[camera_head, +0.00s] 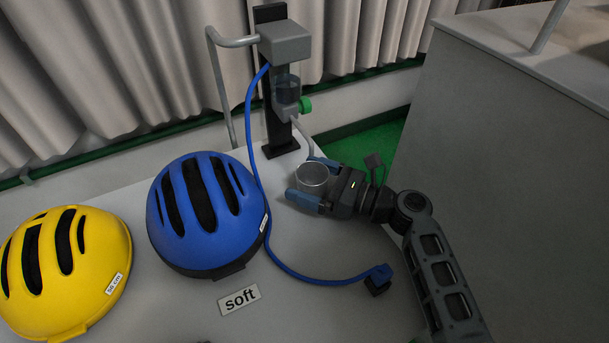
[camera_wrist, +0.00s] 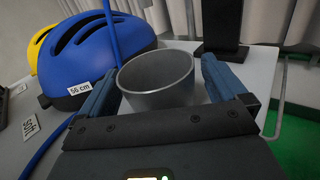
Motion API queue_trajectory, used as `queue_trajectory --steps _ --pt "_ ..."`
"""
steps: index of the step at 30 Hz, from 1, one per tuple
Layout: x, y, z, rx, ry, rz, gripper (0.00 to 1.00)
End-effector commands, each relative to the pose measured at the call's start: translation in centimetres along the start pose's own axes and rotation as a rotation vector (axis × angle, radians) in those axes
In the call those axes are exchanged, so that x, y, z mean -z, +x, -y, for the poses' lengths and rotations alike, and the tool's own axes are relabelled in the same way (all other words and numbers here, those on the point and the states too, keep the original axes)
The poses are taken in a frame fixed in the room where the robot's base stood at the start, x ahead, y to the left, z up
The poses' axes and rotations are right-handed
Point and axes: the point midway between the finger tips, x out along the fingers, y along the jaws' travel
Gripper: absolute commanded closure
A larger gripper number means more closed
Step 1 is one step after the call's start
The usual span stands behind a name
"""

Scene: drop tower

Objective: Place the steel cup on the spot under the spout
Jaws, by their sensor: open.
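The steel cup (camera_head: 312,178) stands upright between the fingers of my gripper (camera_head: 308,180), near the table's far right edge. In the wrist view the cup (camera_wrist: 158,82) looks empty, and my gripper (camera_wrist: 158,88) has a finger on each side of it. The jaws are open, with a gap showing beside the cup on the right. The spout (camera_head: 304,136) is a thin grey tube coming down from the tower (camera_head: 273,80), and its lower end is just behind the cup. The spot under the spout is not visible.
A blue helmet (camera_head: 206,212) and a yellow helmet (camera_head: 66,268) lie to the left. A blue hose (camera_head: 300,277) runs from the tower across the table to a small block (camera_head: 378,282). A "soft" label (camera_head: 239,299) lies in front. A grey cabinet (camera_head: 510,140) stands right.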

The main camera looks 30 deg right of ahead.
Motion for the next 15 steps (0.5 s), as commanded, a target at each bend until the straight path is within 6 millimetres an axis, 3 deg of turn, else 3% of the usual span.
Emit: queue_trajectory --steps 9,15 --pt "-0.4 -6.5 0.0 0.003 0.002 -0.001 0.01" --pt "-0.2 -9.5 0.0 0.001 0.001 0.000 0.01"
